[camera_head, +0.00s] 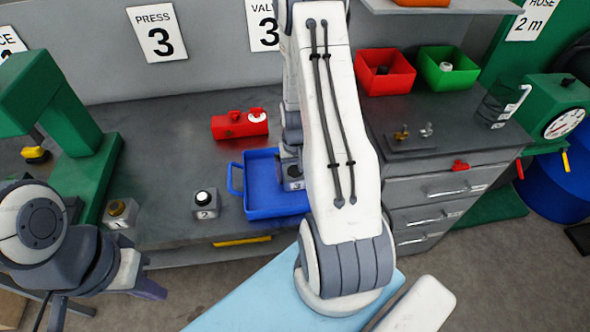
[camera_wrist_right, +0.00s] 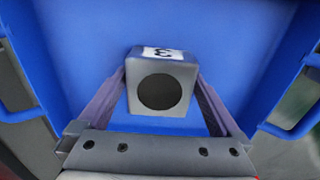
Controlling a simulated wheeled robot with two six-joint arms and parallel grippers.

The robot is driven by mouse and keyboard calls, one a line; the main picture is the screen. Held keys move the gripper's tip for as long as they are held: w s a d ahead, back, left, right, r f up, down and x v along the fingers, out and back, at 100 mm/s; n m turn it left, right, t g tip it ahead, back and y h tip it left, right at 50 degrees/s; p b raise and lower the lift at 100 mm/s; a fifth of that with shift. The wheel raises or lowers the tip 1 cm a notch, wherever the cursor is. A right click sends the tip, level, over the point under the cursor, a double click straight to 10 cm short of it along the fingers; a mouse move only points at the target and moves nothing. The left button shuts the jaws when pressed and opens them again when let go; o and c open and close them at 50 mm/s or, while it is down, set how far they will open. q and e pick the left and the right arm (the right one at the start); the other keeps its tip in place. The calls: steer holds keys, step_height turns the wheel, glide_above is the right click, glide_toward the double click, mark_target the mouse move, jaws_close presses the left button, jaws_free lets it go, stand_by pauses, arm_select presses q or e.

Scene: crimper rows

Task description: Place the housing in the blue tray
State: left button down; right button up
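The housing, a grey block with a dark round opening and a "3" label (camera_wrist_right: 161,92), sits between the purple fingers of my right gripper (camera_wrist_right: 161,85) in the right wrist view. The fingers meet both its sides. The blue tray (camera_wrist_right: 70,50) lies around and behind it. In the head view the block (camera_head: 294,184) shows at the right part of the blue tray (camera_head: 262,210), partly hidden by my right arm. I cannot tell whether it touches the tray floor. My left gripper (camera_head: 150,288) is low at the left, its fingers mostly hidden.
Blocks "2" (camera_head: 205,204) and "1" (camera_head: 120,213) stand left of the tray. A red part (camera_head: 240,124) lies behind it. A green press (camera_head: 75,140) stands at the left. Red (camera_head: 384,72) and green (camera_head: 447,68) bins stand at the right.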

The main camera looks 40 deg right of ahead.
mark_target(295, 172)
step_height(295, 172, up, 12)
steer(key=b, duration=0.2)
steer(key=shift+r, duration=0.15)
steer(key=s+a+r+n, duration=0.1)
steer(key=a+r+n, duration=0.2)
steer(key=a, duration=0.6)
steer(key=a+r+n, duration=0.2)
steer(key=a+n, duration=0.1)
steer(key=a, duration=0.6)
steer(key=s+a+r+n+y, duration=0.1)
steer(key=s+a+r+n, duration=0.2)
steer(key=s+a+n, duration=0.4)
steer(key=s+a, duration=0.6)
steer(key=s, duration=0.2)
steer(key=shift+r+n, duration=0.3)
steer(key=shift+r, duration=0.1)
steer(key=shift+s, duration=0.1)
steer(key=shift+f+b, duration=0.55)
steer(key=shift+b, duration=0.15)
